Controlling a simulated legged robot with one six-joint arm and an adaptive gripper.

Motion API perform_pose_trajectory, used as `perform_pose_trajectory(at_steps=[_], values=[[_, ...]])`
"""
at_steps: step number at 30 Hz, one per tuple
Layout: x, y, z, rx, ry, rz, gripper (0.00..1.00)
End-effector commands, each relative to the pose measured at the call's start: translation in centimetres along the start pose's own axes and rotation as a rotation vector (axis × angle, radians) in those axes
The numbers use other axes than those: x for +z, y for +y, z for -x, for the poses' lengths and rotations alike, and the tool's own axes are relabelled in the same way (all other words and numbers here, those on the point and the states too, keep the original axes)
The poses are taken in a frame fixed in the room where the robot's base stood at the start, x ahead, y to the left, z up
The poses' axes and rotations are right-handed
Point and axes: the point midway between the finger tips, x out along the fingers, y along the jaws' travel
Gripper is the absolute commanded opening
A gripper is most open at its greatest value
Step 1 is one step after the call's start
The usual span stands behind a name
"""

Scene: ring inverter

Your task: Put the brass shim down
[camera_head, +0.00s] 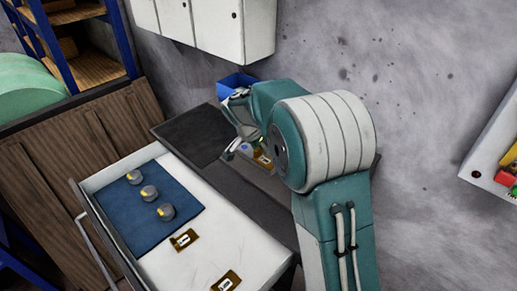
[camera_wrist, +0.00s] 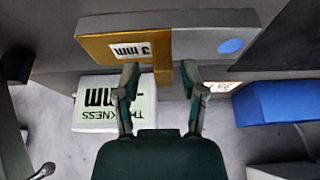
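A brass shim labelled "3 mm" (camera_wrist: 98,49) lies against a grey block with a blue dot (camera_wrist: 205,42) in the wrist view. The shim also shows beside my gripper in the head view (camera_head: 262,159). My gripper (camera_wrist: 160,76) has its two fingers apart, with the tips overlapping the near edge of the shim and block in the picture. A white gauge marked "THICKNESS mm" (camera_wrist: 112,102) is behind the left finger. Two more brass shims (camera_head: 185,239) (camera_head: 227,281) lie in the open drawer.
The white drawer (camera_head: 245,241) holds a blue mat (camera_head: 138,213) with three grey-and-yellow round parts (camera_head: 149,193). A blue bin (camera_head: 232,82) stands at the back of the dark bench (camera_head: 197,136); it shows right in the wrist view (camera_wrist: 275,103). White cabinets hang above.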

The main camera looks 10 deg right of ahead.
Motion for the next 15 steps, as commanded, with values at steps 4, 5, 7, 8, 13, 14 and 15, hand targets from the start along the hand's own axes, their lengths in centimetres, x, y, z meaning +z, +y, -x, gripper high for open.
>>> perform_pose_trajectory(at_steps=[4, 5, 7, 8, 13, 14, 15], values=[[0.1, -0.1, 0.1, 0.000, 0.001, 0.001, 0.54], [0.1, -0.1, 0.1, 0.000, 0.001, 0.000, 0.54], [0.0, -0.1, 0.5, -0.002, 0.002, 0.000, 0.54], [0.0, -0.1, 0.8, -0.003, 0.003, 0.000, 0.54], [0.0, -0.1, 3.8, -0.005, 0.004, 0.001, 0.54], [0.0, -0.2, 4.4, -0.005, 0.004, 0.001, 0.54], [0.0, -0.1, 5.2, -0.004, 0.003, 0.001, 0.54]])
